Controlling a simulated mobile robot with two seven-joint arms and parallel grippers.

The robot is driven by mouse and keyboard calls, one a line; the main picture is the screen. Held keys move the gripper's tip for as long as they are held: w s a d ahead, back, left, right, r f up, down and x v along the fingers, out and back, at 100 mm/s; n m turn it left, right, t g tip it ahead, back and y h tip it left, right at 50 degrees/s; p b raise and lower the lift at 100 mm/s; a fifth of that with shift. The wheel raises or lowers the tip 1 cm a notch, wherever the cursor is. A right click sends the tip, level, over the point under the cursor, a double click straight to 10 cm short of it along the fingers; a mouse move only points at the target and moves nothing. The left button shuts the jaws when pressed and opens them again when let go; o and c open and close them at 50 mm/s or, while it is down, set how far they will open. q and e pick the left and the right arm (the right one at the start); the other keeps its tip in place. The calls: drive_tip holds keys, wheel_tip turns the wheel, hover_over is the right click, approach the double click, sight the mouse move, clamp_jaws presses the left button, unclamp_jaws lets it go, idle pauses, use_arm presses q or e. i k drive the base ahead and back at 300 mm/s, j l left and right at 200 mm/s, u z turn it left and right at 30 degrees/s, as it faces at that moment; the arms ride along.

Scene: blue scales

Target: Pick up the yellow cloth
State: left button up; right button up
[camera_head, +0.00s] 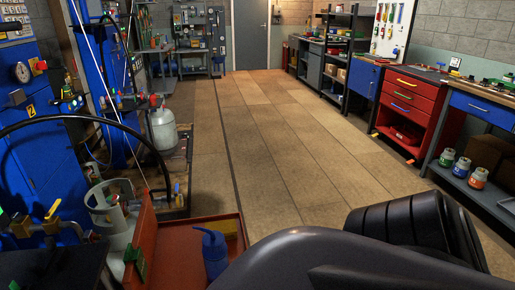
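I cannot make out a yellow cloth anywhere in the head view. Small yellow spots show, such as a valve handle (52,209) at the lower left, but none is clearly a cloth. Neither gripper shows. A large dark, smooth shape, seemingly part of my own arm, fills the lower middle and right and hides the floor behind it.
A red tray cart (178,258) with a blue bottle (214,255) stands close at lower left, beside a gas cylinder (112,215). A red drawer cabinet (408,105) and a workbench with cans (461,168) line the right. The tiled floor (265,140) is clear toward the grey door (251,35).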

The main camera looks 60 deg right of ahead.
sight(227, 227)
drive_tip(key=z, duration=1.6)
drive_tip(key=u, duration=2.05)
drive_tip(key=z, duration=2.05)
